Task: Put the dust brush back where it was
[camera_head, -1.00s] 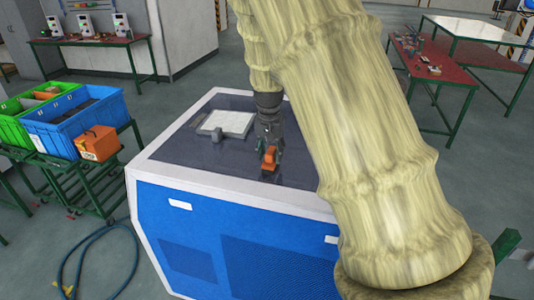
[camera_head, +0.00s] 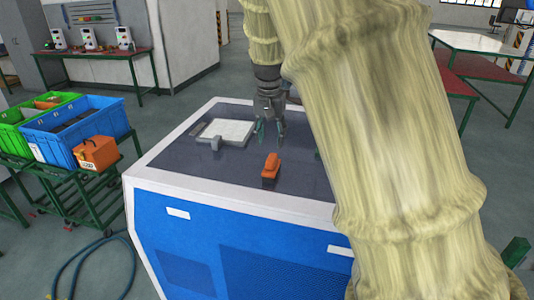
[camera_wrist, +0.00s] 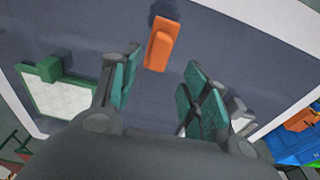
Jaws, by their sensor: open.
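The dust brush (camera_head: 271,167), an orange block-like piece, lies on the dark top of the blue machine (camera_head: 300,172), near its front edge. It also shows in the wrist view (camera_wrist: 162,44), beyond my fingertips. My gripper (camera_head: 270,138) is open and empty, above the machine top and behind the brush in the head view. In the wrist view its teal-padded fingers (camera_wrist: 164,84) are spread apart, with the brush clear of both. The brush's bristles cannot be made out.
A white panel with a grey handle (camera_head: 228,131) lies left of my gripper on the machine top. Another white panel with a green handle (camera_wrist: 62,95) shows in the wrist view. Blue (camera_head: 75,128) and green crates and an orange box (camera_head: 96,153) stand on a cart at left.

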